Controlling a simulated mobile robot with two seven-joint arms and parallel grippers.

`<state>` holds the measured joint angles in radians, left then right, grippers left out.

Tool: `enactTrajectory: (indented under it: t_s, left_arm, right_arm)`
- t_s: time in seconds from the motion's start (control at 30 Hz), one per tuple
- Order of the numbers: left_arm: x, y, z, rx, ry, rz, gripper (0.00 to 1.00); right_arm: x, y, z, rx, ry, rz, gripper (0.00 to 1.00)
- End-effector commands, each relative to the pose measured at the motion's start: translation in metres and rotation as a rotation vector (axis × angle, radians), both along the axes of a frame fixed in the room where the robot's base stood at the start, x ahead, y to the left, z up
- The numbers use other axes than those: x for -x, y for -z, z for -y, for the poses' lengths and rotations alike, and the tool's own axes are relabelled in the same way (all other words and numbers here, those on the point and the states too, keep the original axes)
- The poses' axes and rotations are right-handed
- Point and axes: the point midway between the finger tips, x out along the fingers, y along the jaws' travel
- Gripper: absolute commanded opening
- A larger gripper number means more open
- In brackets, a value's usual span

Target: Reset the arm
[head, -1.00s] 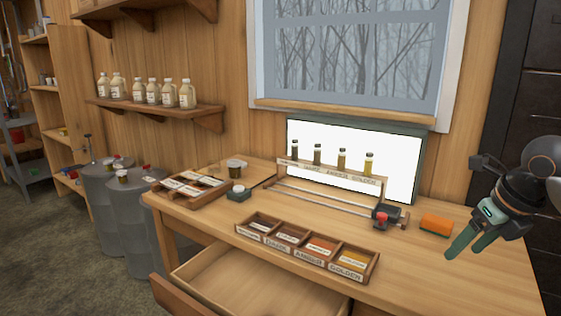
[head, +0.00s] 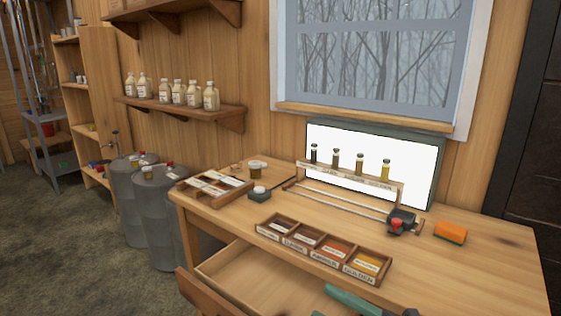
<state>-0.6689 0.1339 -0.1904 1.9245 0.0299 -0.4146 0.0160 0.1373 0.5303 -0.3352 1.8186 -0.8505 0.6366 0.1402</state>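My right gripper (head: 322,301) shows at the bottom edge, low in front of the table and over the open drawer (head: 262,279). One green finger is clear and a second tip just shows at the frame edge, with a gap between them. It looks open, and nothing shows between the fingers. The rest of my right arm is mostly cut off by the frame. My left gripper is not in view.
On the table (head: 480,265) are a four-part grading tray (head: 318,262), a rack of sample vials (head: 345,177) before a lit panel (head: 425,190), an orange sponge (head: 450,232), a black clamp with a red knob (head: 402,222) and a left tray (head: 213,202). Grey drums (head: 155,225) stand left.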

Motion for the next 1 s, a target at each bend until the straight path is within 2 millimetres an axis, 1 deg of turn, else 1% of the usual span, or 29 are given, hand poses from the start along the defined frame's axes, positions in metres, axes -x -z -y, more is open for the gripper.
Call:
enactTrajectory:
  t_s: [0.03, 0.07, 0.17, 0.2, 0.27, 0.3, 0.37, 0.4, 0.47, 0.5, 0.6, 0.7, 0.8, 1.0]
  left_arm:
    - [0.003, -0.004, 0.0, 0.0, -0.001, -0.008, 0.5]
    - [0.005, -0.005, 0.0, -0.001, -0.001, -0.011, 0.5]
    - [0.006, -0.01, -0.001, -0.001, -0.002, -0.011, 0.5]
    - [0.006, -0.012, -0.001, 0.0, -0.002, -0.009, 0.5]
    - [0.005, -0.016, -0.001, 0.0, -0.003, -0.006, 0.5]
    - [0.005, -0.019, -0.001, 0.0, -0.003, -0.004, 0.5]
    - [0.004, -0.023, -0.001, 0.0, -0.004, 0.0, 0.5]
    - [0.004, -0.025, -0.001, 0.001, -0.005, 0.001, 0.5]
    - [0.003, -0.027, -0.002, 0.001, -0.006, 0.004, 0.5]
    - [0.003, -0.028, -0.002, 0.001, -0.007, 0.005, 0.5]
    - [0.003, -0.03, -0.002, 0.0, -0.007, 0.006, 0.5]
    - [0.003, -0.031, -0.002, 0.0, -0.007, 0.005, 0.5]
    - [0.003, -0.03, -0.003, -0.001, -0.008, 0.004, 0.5]
    - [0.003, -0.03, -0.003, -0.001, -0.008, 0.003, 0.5]
  right_arm:
    - [-0.001, 0.011, 0.006, -0.114, 0.081, -0.119, 0.68]
    - [-0.003, 0.019, 0.013, -0.175, 0.134, -0.187, 0.68]
    - [-0.002, 0.059, 0.036, -0.353, 0.316, -0.434, 0.68]
    - [0.002, 0.081, 0.045, -0.414, 0.39, -0.543, 0.68]
    - [0.014, 0.117, 0.059, -0.494, 0.503, -0.712, 0.68]
    - [0.027, 0.144, 0.066, -0.542, 0.578, -0.83, 0.68]
    - [0.051, 0.181, 0.075, -0.6, 0.678, -1.0, 0.68]
    - [0.068, 0.203, 0.079, -0.628, 0.737, -1.103, 0.68]
    - [0.095, 0.232, 0.081, -0.661, 0.811, -1.241, 0.68]
    - [0.112, 0.247, 0.081, -0.678, 0.851, -1.321, 0.68]
    - [0.149, 0.274, 0.08, -0.704, 0.925, -1.477, 0.68]
    - [0.171, 0.289, 0.078, -0.717, 0.964, -1.569, 0.68]
    - [0.18, 0.294, 0.077, -0.721, 0.979, -1.607, 0.68]
    - [0.181, 0.295, 0.077, -0.721, 0.981, -1.61, 0.68]
